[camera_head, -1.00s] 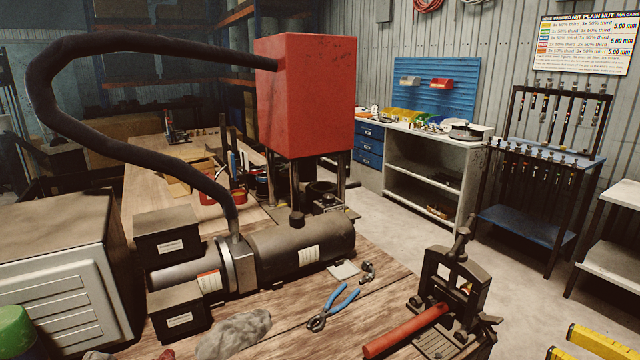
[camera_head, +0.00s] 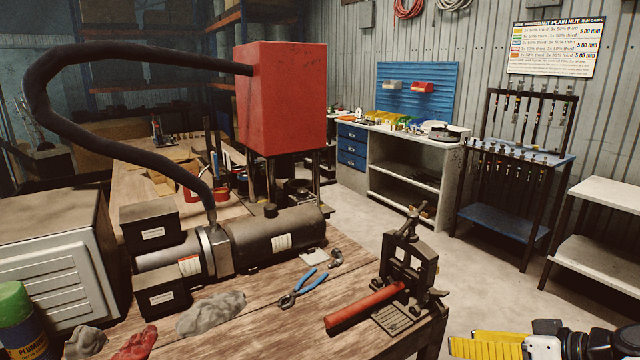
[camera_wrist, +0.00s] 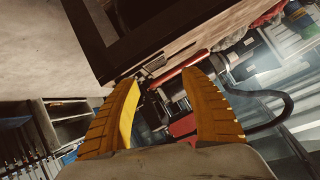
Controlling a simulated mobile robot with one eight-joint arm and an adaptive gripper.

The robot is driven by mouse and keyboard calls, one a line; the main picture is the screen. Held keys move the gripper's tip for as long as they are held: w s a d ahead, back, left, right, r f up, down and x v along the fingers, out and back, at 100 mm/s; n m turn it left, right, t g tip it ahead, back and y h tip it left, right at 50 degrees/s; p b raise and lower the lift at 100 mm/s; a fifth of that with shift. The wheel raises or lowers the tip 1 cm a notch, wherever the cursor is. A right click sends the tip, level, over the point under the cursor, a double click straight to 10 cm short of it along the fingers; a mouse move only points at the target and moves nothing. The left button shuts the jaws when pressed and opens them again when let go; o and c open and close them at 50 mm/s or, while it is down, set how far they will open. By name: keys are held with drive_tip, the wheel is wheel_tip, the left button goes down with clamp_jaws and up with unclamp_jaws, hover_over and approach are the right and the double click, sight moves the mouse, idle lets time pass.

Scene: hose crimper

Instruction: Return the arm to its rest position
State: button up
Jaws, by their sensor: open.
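My gripper (camera_head: 468,345) is low at the right of the head view, in front of the bench's right end and clear of it. Its yellow fingers point left, and part of my wrist shows behind them. In the wrist view, the two ribbed fingers (camera_wrist: 161,82) stand well apart with nothing held between them. The rest of my arm is out of frame.
A white shelf table (camera_head: 610,245) stands at right. Bare floor lies between.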

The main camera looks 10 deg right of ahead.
drive_tip(key=s+a+g+h, duration=0.1)
drive_tip(key=a+h, duration=0.2)
drive_tip(key=a, duration=0.6)
drive_tip(key=s+a+m+g+h, duration=0.1)
drive_tip(key=a+g+h, duration=0.1)
drive_tip(key=a, duration=0.7)
drive_tip(key=shift+s+f+h, duration=0.25)
drive_tip(key=shift+s+h, duration=0.15)
idle(0.4)
